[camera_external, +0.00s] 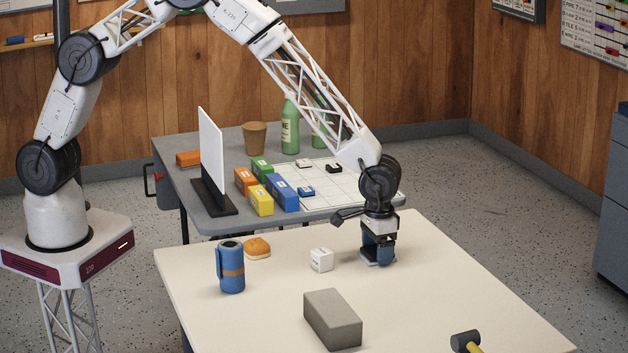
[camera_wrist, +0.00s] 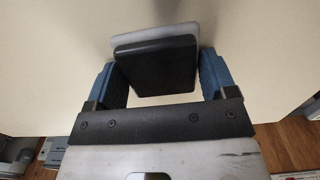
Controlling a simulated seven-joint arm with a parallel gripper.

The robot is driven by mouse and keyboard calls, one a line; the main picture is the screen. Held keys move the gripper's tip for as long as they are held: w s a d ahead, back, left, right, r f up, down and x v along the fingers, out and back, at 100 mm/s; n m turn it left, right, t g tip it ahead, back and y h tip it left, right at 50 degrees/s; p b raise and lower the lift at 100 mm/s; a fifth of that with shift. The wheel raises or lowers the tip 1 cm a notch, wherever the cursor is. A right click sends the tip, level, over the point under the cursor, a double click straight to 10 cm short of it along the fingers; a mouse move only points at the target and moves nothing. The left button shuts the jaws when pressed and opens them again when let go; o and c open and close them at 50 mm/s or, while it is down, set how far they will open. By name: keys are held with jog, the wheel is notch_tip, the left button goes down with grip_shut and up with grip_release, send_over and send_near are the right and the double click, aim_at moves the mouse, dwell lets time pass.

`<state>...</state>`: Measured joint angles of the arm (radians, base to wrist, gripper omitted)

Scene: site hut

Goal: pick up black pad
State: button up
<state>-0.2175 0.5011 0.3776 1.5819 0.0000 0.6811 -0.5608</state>
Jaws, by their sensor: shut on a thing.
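The black pad (camera_wrist: 157,68) is a dark flat block with rounded corners and a grey edge along its far side in the wrist view. My gripper (camera_wrist: 160,80) has its two blue fingers on the left and right sides of the pad, shut on it. In the external view my gripper (camera_external: 378,252) points down at the cream table, toward its far right part. There the pad is mostly hidden by the fingers. I cannot tell whether the pad touches the table.
A grey table (camera_external: 205,222) behind holds coloured boxes and bottles.

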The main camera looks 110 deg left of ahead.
jog(key=shift+r, duration=0.1)
notch_tip(320, 180, up, 10)
dwell(0.6)
